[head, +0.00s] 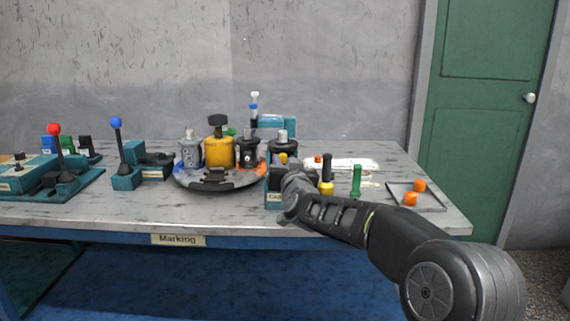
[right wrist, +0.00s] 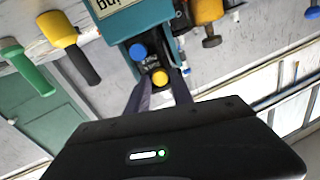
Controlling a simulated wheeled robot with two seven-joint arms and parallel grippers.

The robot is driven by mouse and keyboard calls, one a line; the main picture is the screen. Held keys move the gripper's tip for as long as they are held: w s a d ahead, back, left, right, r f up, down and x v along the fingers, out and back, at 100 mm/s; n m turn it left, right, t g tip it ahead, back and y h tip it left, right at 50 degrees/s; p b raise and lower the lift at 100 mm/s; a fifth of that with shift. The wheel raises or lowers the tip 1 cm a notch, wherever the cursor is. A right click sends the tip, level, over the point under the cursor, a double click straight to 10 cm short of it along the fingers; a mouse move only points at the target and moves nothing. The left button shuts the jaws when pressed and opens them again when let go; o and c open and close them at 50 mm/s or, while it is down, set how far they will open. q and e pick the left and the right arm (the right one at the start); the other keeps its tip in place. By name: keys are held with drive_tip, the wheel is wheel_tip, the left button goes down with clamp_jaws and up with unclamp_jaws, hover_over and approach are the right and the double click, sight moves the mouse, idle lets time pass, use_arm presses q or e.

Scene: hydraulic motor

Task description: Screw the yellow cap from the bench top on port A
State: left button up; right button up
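The yellow cap (right wrist: 160,77) shows in the right wrist view at the end of a teal block (right wrist: 135,22), close to a blue cap (right wrist: 138,52). My right gripper (right wrist: 162,84) has its two fingers apart, one on each side of the yellow cap. Whether they touch it is unclear. In the head view my right gripper (head: 288,174) is over the labelled teal block (head: 273,198) near the bench's front edge and hides much of it. A small yellow piece (head: 283,157) shows just behind it. I cannot make out port A. My left gripper is not in view.
A round turntable (head: 215,185) with several canisters stands to the left of the gripper. Yellow-black (head: 326,180) and green (head: 356,180) upright tools stand close on the right. A tray (head: 432,203) with orange pieces lies farther right. Lever stands (head: 125,180) occupy the left.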

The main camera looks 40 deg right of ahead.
idle(0.5)
drive_tip(key=n+p, duration=0.8)
drive_tip(key=shift+r, duration=0.4)
drive_tip(key=shift+f+n+p, duration=0.15)
drive_tip(key=shift+n+p, duration=0.3)
drive_tip(key=shift+n, duration=0.35)
drive_tip(key=shift+f+n, duration=0.15)
drive_tip(key=shift+n, duration=0.25)
drive_tip(key=shift+f, duration=0.15)
drive_tip(key=shift+c, duration=0.2)
